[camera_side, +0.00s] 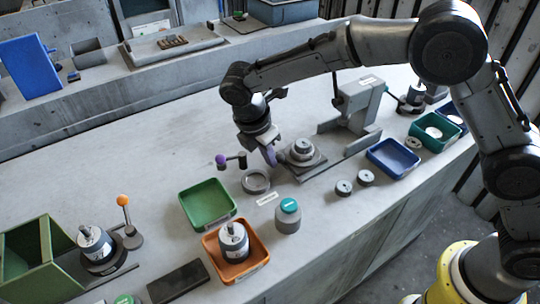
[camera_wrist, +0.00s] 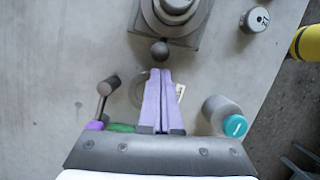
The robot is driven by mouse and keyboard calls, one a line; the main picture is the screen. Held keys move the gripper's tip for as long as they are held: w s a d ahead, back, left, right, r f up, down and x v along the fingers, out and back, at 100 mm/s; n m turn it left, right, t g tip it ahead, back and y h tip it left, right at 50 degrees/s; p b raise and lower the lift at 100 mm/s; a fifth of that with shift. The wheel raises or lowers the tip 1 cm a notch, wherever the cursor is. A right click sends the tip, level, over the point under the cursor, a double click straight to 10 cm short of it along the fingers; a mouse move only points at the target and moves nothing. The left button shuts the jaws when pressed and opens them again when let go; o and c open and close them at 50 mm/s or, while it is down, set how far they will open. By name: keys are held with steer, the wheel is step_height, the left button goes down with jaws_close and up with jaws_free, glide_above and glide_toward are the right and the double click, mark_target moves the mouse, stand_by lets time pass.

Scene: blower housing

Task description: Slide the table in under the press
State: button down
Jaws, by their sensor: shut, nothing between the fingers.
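The sliding table (camera_side: 316,161) is a grey square plate on a flat rail base, carrying a round grey stepped part (camera_side: 302,147). It stands out in front of the grey press (camera_side: 360,102), on the press's left. In the wrist view the table (camera_wrist: 204,36) is at the top, with a dark round knob (camera_wrist: 159,51) at its near edge. My gripper (camera_side: 271,160) has purple fingers, shut and empty, just left of the table. In the wrist view its fingertips (camera_wrist: 158,71) are just below the knob; whether they touch it I cannot tell.
A grey ring (camera_side: 256,182) lies below my gripper. A purple-knobbed lever (camera_side: 222,161) stands at its left, a teal-topped cylinder (camera_side: 288,214) in front. Two small weights (camera_side: 344,188) and a blue tray (camera_side: 393,158) are right of the table. Green (camera_side: 207,204) and orange trays (camera_side: 235,266) lie front left.

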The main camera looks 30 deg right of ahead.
steer(key=shift+d, duration=0.1)
glide_toward(317, 149)
steer(key=d+f, duration=0.2)
steer(key=f, duration=0.1)
steer(key=d+f, duration=0.1)
steer(key=shift+w+f, duration=0.3)
steer(key=shift+f, duration=0.05)
steer(key=shift+a, duration=0.1)
